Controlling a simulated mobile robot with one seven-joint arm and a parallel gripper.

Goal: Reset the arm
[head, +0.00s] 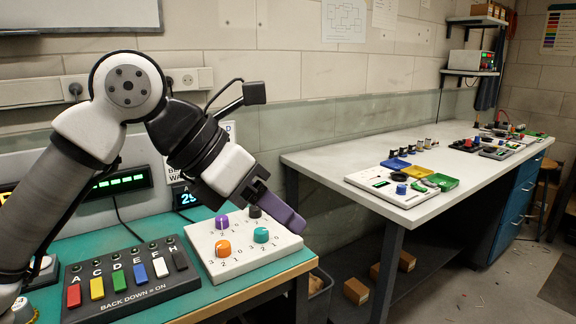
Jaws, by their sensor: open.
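My gripper (284,211) hangs at the end of my bent arm, pointing down and to the right, above the right edge of the white knob panel. One purple-grey finger shows clearly; the other is not clearly visible. It is open, and nothing shows in it. The white knob panel (206,262) carries a purple knob (222,222), an orange knob (223,249), a teal knob (261,235) and a black knob (254,212). The gripper appears close to the black knob in the picture; whether they touch cannot be told.
A dark switch box (130,303) with several coloured, lettered rockers sits left of the knob panel on the green bench top (140,242). A numeric display (186,196) stands behind, partly hidden by my arm. A white workbench (330,165) with small parts stands right, across a gap.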

